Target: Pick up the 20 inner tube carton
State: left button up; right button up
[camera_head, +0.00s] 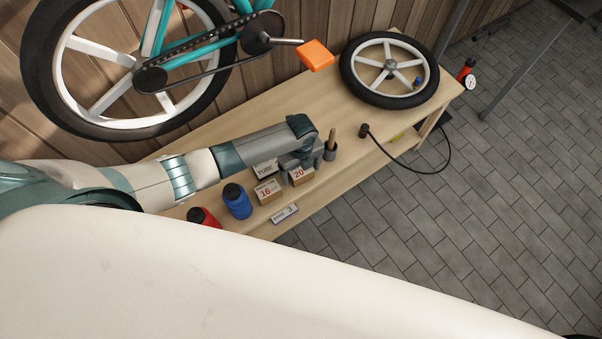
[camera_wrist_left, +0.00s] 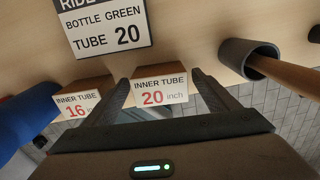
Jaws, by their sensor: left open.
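The 20 inner tube carton (camera_head: 301,177) is a small brown box with a white label and a red 20, standing on the workbench. It also shows in the left wrist view (camera_wrist_left: 160,92). My left gripper (camera_head: 301,158) is open over it. In the left wrist view its two fingers (camera_wrist_left: 160,80) show on either side of the carton, with nothing gripped. Whether the fingers touch it cannot be told. The similar 16 inner tube carton (camera_head: 268,191) stands close on the left and shows beside the left finger (camera_wrist_left: 76,106). My right gripper is not in view.
A card reading "BOTTLE GREEN TUBE 20" (camera_wrist_left: 108,32) stands behind the cartons. A dark cup (camera_head: 330,153) with a wooden handle is close on the right. A blue bottle (camera_head: 237,203) and red one (camera_head: 204,217) stand left. A wheel (camera_head: 348,66) lies farther right.

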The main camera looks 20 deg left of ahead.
aim_at(301, 169)
pick_arm(q)
jog(key=shift+c, duration=0.5)
jog(key=c, duration=1.1)
jog(key=shift+r, duration=0.2)
